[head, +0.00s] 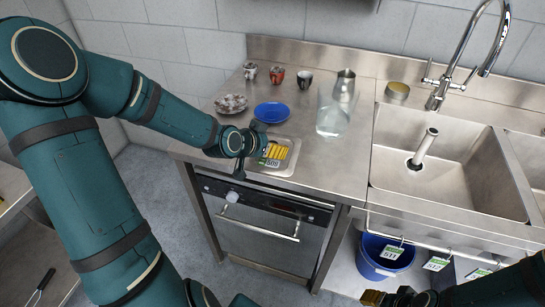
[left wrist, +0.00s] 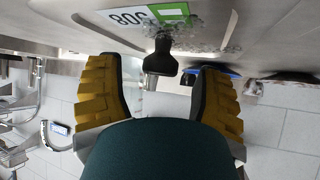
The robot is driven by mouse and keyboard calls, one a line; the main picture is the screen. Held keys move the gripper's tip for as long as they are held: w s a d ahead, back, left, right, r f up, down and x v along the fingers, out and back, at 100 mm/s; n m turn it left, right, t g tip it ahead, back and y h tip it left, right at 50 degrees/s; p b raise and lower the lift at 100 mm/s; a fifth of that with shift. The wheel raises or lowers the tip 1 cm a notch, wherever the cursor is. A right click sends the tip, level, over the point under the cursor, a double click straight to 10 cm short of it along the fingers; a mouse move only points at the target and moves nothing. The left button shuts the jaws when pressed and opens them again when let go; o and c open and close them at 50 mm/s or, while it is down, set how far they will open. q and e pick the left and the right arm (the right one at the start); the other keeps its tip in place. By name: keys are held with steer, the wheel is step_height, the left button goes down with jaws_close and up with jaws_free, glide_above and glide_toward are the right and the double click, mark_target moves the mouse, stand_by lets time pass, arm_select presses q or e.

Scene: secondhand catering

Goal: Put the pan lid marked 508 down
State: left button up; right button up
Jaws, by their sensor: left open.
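The pan lid (head: 288,167) is a pale metal plate lying at the front left edge of the steel counter, with a green and white tag reading 508. In the left wrist view, the lid (left wrist: 90,32) shows upside down with its tag and a black knob (left wrist: 160,58). My left gripper (head: 264,152) is open over the lid. In the left wrist view its yellow-padded fingers stand on either side of the knob, with gaps to both. Part of the lid is hidden by the gripper in the head view. My right gripper (head: 385,298) is low at the bottom right, mostly cut off.
A blue plate (head: 272,112), a stack of patterned dishes (head: 231,103), three cups (head: 276,75), a clear container (head: 334,115) and a metal jug (head: 345,84) stand behind the lid. The sink (head: 450,170) is to the right. A blue bucket (head: 380,262) sits below it.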

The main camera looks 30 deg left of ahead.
arm_select(q)
steer(key=shift+w+d+f, duration=0.15)
steer(key=shift+w+f, duration=0.25)
steer(key=shift+w, duration=0.1)
jaws_close()
steer(key=shift+r, duration=0.15)
